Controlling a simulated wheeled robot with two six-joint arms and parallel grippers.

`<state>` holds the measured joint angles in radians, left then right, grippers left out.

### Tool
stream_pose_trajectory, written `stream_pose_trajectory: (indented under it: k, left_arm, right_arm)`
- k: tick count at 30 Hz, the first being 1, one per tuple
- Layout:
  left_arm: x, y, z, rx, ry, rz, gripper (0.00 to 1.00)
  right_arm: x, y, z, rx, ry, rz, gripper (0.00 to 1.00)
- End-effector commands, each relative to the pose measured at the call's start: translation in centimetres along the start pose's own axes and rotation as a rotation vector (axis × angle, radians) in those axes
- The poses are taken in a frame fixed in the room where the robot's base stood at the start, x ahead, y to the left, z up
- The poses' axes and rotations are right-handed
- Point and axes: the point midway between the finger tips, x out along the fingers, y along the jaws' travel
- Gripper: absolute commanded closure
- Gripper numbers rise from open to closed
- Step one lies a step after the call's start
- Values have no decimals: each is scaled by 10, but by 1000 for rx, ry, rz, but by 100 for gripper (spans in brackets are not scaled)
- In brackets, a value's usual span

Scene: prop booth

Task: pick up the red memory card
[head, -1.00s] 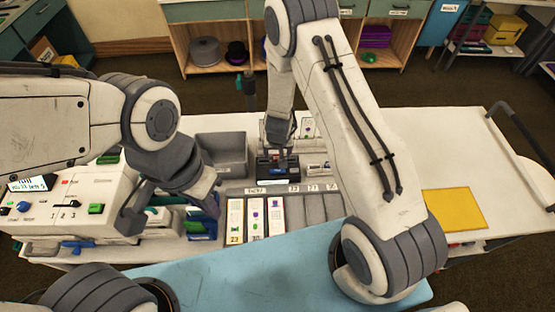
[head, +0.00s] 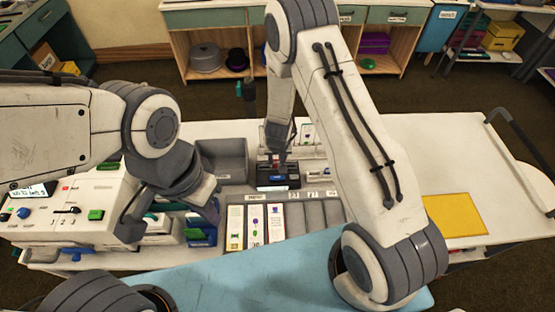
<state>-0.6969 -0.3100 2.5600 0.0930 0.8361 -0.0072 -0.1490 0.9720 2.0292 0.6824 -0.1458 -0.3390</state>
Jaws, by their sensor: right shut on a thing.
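My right gripper (head: 277,156) comes down from above at the middle of the table, over the dark card holder (head: 278,179). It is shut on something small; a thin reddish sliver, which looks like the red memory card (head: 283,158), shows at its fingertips. Most of the card is hidden by the fingers or too small to make out. My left gripper (head: 172,214) is over the left part of the table, its fingers spread apart and empty, in front of the white console.
A white console (head: 85,205) with knobs and buttons stands at left. A grey bin (head: 222,158) is behind the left gripper. A tray (head: 297,217) with several slots holds printed cards. A yellow sheet (head: 455,215) lies at right, with bare table around it.

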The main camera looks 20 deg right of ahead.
Motion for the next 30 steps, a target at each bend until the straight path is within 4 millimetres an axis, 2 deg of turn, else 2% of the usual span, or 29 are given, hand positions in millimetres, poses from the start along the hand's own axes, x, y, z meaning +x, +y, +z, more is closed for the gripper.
stream_pose_trajectory:
  k: [6,8,15,24,30]
  left_arm:
    - [-22,2,-1,1,0,0,100]
    - [-4,0,-1,1,1,0,100]
    - [21,-2,1,-2,0,0,100]
    - [30,-2,2,-5,0,0,100]
    - [31,-2,2,-5,0,0,100]
  right_arm:
    - [-37,0,-11,1,4,-1,82]
    - [-32,6,-3,0,3,-1,82]
    - [-63,36,20,3,4,-1,82]
    - [-106,71,46,2,4,0,82]
    - [-117,80,53,0,2,-1,82]
